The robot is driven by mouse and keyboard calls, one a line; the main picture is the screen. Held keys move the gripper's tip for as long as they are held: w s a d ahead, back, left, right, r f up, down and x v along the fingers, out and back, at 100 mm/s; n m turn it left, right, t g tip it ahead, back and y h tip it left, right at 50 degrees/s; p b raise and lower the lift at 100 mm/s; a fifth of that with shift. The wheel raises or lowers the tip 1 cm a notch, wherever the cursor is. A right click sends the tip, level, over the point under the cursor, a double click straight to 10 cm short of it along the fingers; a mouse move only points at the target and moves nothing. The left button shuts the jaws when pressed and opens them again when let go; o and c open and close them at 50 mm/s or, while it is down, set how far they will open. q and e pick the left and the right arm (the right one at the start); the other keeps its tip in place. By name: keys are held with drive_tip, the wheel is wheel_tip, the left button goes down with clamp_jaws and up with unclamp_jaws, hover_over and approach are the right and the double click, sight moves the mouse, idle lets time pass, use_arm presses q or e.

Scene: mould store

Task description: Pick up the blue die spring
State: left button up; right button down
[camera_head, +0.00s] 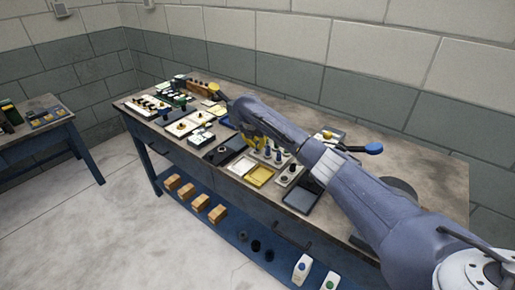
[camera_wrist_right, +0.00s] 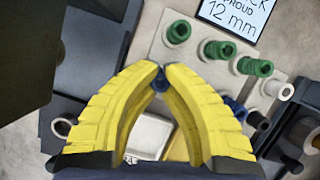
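My right gripper (camera_head: 257,142) is over the parts on the bench. In the right wrist view its yellow fingers (camera_wrist_right: 161,71) come almost together at the tips. A small blue die spring (camera_wrist_right: 160,83) shows between them, mostly hidden by the fingers. The fingers look closed on it; whether it is off its plate I cannot tell. More blue springs (camera_wrist_right: 235,109) show right of the fingers, partly covered. They also show in the head view (camera_head: 278,155). My left gripper is not in view.
Several green springs (camera_wrist_right: 222,50) stand in a row on the pale plate (camera_wrist_right: 210,75) beside a card reading "12 mm" (camera_wrist_right: 236,17). A yellow tray (camera_head: 260,176) and a dark tray (camera_head: 300,200) are at the bench front. Wooden blocks (camera_head: 200,202) sit on the lower shelf.

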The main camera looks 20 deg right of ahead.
sight(258, 142)
drive_tip(key=shift+r, duration=0.1)
idle(0.4)
wheel_tip(258, 142, up, 23)
idle(1.2)
